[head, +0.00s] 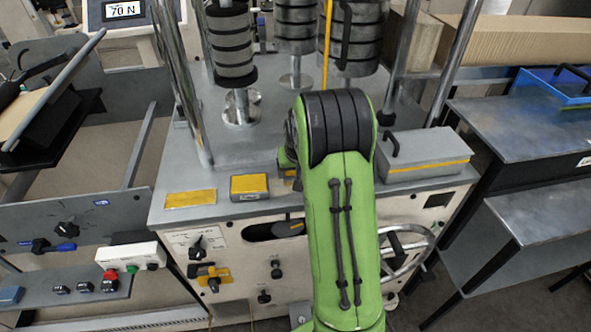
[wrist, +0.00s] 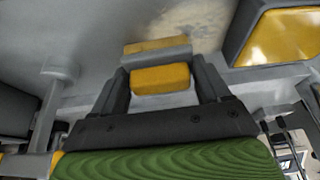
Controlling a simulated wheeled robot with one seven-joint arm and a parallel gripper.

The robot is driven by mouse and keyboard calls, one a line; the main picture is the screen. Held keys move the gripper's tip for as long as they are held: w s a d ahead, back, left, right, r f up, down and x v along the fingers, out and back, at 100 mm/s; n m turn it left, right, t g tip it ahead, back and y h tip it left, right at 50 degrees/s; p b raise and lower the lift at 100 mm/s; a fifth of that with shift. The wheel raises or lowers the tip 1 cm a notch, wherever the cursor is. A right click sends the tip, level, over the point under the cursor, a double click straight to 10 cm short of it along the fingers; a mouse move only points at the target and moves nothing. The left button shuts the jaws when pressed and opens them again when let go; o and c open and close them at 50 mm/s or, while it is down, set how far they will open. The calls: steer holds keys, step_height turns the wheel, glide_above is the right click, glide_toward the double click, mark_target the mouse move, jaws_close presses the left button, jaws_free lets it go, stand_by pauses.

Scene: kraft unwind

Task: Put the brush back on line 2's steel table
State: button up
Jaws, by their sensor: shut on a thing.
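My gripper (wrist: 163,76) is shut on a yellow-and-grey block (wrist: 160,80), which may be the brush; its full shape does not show. The block sits between the two dark fingers, close to a grey surface. In the head view my green arm hides the gripper and most of what it holds; a small yellow patch (head: 290,173) shows at the arm's left edge, above the machine's grey top. Two steel tables stand at the right, an upper one (head: 520,130) and a nearer, lower one (head: 545,208). I cannot tell which is line 2's; a label there is unreadable.
A yellow-topped grey box (head: 249,186) sits close left of my arm. A grey lidded box (head: 425,150) stands right of it. Upright posts and rollers (head: 232,60) rise behind. A blue tray (head: 553,88) is on the upper table, whose front is clear.

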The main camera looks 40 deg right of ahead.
steer(key=o, duration=0.7)
steer(key=shift+f, duration=0.1)
steer(key=shift+o, duration=0.2)
